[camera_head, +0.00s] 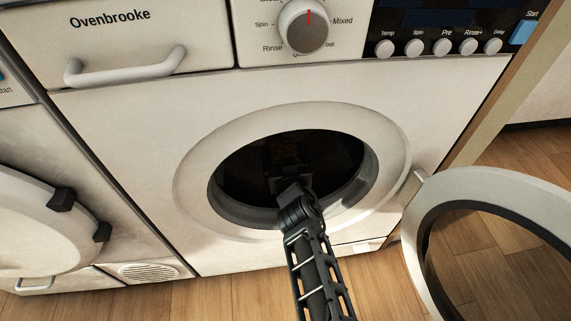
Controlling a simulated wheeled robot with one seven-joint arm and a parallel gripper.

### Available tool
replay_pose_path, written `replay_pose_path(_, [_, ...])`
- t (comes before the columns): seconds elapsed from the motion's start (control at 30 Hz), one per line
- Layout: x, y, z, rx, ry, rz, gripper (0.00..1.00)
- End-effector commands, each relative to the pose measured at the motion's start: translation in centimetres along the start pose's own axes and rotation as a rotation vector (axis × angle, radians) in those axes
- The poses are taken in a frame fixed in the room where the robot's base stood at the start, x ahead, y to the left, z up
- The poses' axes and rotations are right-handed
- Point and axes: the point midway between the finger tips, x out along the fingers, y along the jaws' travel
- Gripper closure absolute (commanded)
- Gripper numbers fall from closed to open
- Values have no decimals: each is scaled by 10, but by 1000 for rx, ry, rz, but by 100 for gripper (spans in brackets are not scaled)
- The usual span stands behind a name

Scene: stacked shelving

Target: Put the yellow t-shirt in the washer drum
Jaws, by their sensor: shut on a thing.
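The washer (120,135) is white and stands in front of me with its round door (505,182) swung open to the right. Its drum (240,170) shows as a dark round opening. My arm reaches in from below, and my gripper (288,166) is inside the opening, near its middle. A dim brownish-yellow patch at the gripper's far end looks like the yellow t-shirt (287,150), with my gripper shut on it. Deep shadow hides the fingertips, most of the cloth and the back of the drum.
A second white machine (85,190) with a round door stands at the left. The washer's knob (304,27), small buttons and detergent drawer (125,68) are above the opening. The drum's pale rim (195,180) surrounds my arm. Wooden floor (225,291) lies below.

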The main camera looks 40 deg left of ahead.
Motion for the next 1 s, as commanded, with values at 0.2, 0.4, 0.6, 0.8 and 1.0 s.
replay_pose_path(0.2, [1, 0, -1, 0, 0, -1, 42])
replay_pose_path(0.4, [0, 0, -1, 0, 0, 0, 0])
replay_pose_path(0.6, [-1, 0, 0, 1, -1, 0, 0])
replay_pose_path(0.8, [-19, 0, -3, 3, -2, 0, 0])
replay_pose_path(1.0, [-49, 0, -4, 3, -2, 1, 0])
